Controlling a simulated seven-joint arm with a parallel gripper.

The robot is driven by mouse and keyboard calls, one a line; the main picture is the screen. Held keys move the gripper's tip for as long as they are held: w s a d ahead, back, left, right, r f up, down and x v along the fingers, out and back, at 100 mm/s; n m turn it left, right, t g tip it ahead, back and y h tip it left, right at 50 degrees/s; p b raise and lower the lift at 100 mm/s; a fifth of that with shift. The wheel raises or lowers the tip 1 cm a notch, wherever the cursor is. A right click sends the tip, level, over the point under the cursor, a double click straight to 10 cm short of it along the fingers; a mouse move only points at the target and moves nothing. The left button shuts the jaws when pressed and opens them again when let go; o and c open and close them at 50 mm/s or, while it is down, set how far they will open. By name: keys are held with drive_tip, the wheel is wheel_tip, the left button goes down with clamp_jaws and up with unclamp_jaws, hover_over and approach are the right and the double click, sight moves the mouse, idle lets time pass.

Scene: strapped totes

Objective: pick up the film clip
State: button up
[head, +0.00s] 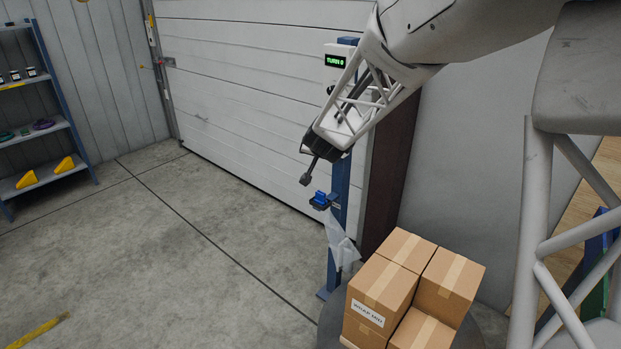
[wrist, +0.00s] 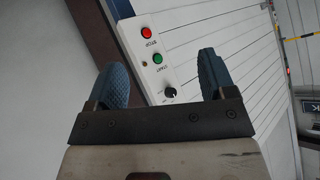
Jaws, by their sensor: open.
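The film clip (head: 320,201) looks like a small blue piece on the side of the blue post, in the head view. Clear film (head: 341,243) hangs below it towards the boxes. My gripper (head: 305,167) is just above and to the left of the clip in that view, with nothing seen in its jaws. In the wrist view my gripper (wrist: 161,60) has its two blue-grey fingers spread wide, with the control panel showing behind the gap. The clip does not show in the wrist view.
Stacked cartons (head: 390,283) stand in front of the blue post (head: 342,183). The control panel (wrist: 158,62) has red and green buttons and a black knob. A blue shelf (head: 64,125) stands at the far left. The floor (head: 150,250) between is mostly clear.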

drive_tip(key=w+f+m+h, duration=0.4)
drive_tip(key=w+f+h, duration=0.3)
drive_tip(key=w+f, duration=1.15)
drive_tip(key=m+g+h, duration=0.1)
drive_tip(key=m+h, duration=0.1)
drive_tip(key=h, duration=0.1)
approach(319, 194)
drive_tip(key=x, duration=0.3)
drive_tip(key=shift+w+d, duration=0.1)
drive_tip(key=shift+w, duration=0.05)
drive_tip(key=shift+x, duration=1.3)
drive_tip(key=shift+d, duration=0.1)
drive_tip(key=shift+x, duration=2.6)
drive_tip(key=shift+f, duration=0.1)
